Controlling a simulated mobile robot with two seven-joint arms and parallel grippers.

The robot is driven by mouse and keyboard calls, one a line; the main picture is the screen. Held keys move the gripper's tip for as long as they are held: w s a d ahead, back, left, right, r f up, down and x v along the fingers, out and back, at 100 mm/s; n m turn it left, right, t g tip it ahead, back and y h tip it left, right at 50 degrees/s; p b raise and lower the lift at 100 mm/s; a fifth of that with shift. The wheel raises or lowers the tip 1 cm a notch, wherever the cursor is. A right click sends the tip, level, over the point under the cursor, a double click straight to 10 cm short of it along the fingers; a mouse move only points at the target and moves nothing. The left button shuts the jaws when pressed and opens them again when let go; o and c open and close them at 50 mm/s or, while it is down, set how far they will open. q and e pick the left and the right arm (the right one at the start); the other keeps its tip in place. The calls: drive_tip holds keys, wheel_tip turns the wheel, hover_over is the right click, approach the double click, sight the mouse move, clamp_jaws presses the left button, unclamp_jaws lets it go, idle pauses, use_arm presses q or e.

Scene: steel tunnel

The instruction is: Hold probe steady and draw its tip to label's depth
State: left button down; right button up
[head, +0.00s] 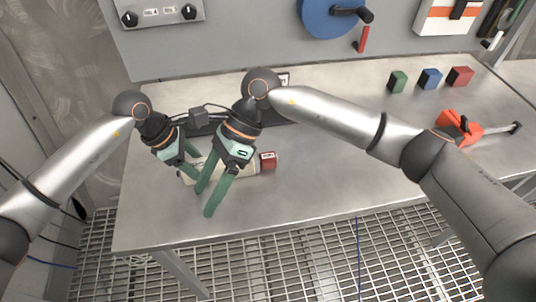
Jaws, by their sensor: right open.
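A pale object (248,170), perhaps the probe's body, lies on the steel table, mostly hidden behind my grippers. A small red block (267,162) with a white label stands at its right end; the label's writing is too small to read. My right gripper (207,204) points down and toward the table's front edge, its green fingers apart in front of the pale object. My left gripper (188,172) is just left of it, its fingers at the pale object's left end; whether they close on it is hidden. I cannot make out the probe's tip.
A dark box (198,117) stands behind the grippers. Green (397,81), blue (430,79) and red (460,76) blocks stand at the back right, near an orange tool (458,127). A panel with a blue wheel (332,17) rises behind. The table's front middle is clear.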

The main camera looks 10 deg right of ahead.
sight(268, 156)
drive_tip(key=w+d+r+m+t+h, duration=0.1)
drive_tip(key=w+d+r+t+h, duration=0.15)
drive_tip(key=w+d, duration=0.35)
drive_tip(key=w+d+r+m+t+h, duration=0.1)
drive_tip(key=w+d+r+t+h, duration=0.1)
drive_tip(key=w+d+h, duration=0.4)
drive_tip(key=shift+y, duration=0.75)
drive_tip(key=f, duration=0.3)
drive_tip(key=d+f, duration=0.1)
drive_tip(key=f, duration=0.7)
drive_tip(key=shift+s+d+f, duration=0.25)
clamp_jaws()
